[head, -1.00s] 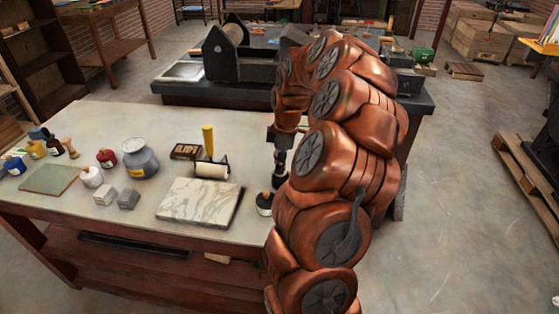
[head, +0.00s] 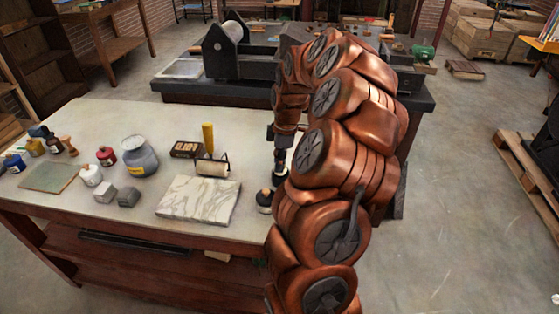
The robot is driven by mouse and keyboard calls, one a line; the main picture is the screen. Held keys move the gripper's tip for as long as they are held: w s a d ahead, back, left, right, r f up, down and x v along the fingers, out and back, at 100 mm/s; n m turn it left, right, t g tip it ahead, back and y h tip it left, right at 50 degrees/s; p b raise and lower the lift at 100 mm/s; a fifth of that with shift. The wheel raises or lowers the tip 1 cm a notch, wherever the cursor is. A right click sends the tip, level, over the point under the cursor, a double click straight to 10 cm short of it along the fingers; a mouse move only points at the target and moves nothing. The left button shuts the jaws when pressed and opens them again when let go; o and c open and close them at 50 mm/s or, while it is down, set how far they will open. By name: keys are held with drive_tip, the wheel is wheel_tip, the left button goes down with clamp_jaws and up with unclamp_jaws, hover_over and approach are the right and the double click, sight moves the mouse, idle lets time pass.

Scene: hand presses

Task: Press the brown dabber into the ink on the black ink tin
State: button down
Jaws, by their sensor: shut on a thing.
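My gripper (head: 280,164) points down over the right end of the table, partly hidden by my own copper arm. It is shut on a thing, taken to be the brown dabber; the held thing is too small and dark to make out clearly.
A marble slab (head: 199,200) lies left of the black item. Behind it are a yellow-handled roller (head: 209,158) and a small dark box (head: 186,149). A grey jar (head: 139,157), grey blocks (head: 128,197) and several bottles stand farther left. A dark press bench (head: 240,92) stands behind.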

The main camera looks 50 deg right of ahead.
drive_tip(key=shift+f+b, duration=0.45)
idle(2.0)
drive_tip(key=shift+r, duration=0.15)
drive_tip(key=shift+r+p, duration=0.8)
drive_tip(key=shift+r, duration=2.65)
